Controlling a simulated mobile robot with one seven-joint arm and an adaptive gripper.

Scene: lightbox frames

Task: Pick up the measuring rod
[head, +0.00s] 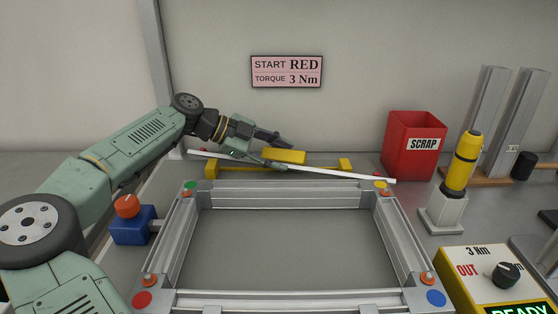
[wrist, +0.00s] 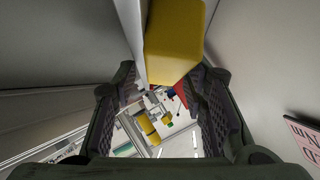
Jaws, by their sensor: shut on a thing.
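The measuring rod (head: 335,174) is a long thin white bar with a yellow block (head: 291,156) at its middle. In the head view it slopes down to the right, passing above the left post of a low yellow stand (head: 211,170) and in front of the right one. I cannot tell whether it touches the stand. My gripper (head: 281,152) reaches in from the left and is shut on the rod at its yellow block. In the wrist view the yellow block (wrist: 173,42) and white bar (wrist: 134,30) lie between my fingers (wrist: 165,88).
A red scrap bin (head: 411,155) stands behind right, with a yellow tool in a holder (head: 442,212). A blue block with an orange knob (head: 132,226) is at left.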

